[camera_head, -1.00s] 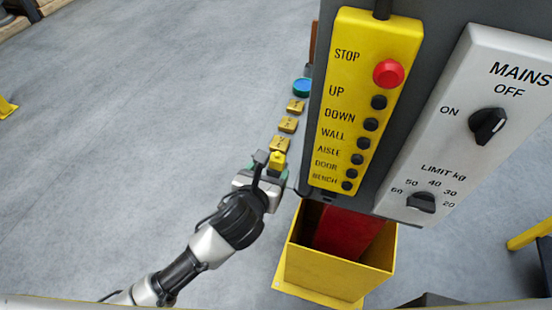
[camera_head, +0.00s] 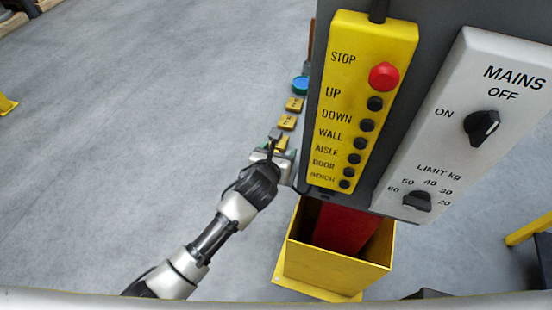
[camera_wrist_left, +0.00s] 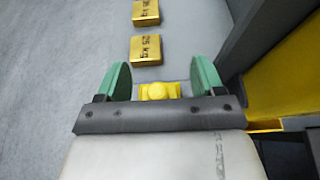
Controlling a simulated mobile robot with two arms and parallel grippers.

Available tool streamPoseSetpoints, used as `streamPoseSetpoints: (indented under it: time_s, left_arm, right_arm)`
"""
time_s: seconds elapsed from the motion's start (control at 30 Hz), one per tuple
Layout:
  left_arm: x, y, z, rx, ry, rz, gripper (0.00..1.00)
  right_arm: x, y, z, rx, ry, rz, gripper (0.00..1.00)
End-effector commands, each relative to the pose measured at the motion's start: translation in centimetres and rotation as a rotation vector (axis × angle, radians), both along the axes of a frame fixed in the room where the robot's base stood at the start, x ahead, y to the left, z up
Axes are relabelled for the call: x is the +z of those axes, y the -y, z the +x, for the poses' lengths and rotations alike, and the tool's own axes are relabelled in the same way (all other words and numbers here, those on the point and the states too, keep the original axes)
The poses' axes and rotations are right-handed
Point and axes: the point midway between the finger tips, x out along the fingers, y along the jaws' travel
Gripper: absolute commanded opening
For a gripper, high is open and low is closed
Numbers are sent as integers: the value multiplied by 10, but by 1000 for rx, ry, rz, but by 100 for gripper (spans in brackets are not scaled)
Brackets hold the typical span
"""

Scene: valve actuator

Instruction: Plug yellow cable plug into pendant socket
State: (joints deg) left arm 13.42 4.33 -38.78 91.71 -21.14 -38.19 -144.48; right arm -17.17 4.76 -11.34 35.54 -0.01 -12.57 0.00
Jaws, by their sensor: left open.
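The yellow pendant (camera_head: 352,110) hangs on the dark column with its lettered buttons facing me. A dark fitting (camera_head: 322,192), possibly the pendant socket, shows at its lower end. My left gripper (camera_head: 281,146) is just left of the pendant's lower end. In the left wrist view its two green fingers (camera_wrist_left: 161,76) stand apart. A small yellow piece with a rounded knob (camera_wrist_left: 158,91), apparently the yellow cable plug, is between the fingers near their base. Whether the fingers touch it cannot be told; a gap seems to show on each side. My right gripper is not seen.
Yellow weight blocks (camera_head: 287,122) marked in kg lie in a row beyond my left gripper, also in the left wrist view (camera_wrist_left: 145,49). A blue round item (camera_head: 300,84) is farther back. A grey MAINS panel (camera_head: 470,120) is at right. A yellow open box (camera_head: 335,268) stands below the pendant.

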Motion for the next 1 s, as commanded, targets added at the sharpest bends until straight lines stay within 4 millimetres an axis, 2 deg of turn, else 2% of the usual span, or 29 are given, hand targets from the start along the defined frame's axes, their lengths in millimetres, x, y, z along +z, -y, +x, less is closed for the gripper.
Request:
streamPoseSetpoints:
  time_s: [0.1, 0.47, 0.77, 0.87, 1.0]
  left_arm:
    - [0, 0, 0, 0, 0, 0, 68]
    - [0, 0, 0, 0, 0, 0, 14]
    - [3, 0, 0, 0, 2, -1, 14]
    - [9, -1, 0, 1, 3, -1, 14]
    - [28, -1, 1, 0, 6, -1, 14]
  right_arm:
    - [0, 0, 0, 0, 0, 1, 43]
    - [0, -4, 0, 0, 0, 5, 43]
    - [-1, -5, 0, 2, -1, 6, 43]
    - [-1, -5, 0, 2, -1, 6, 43]
    - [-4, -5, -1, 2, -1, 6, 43]
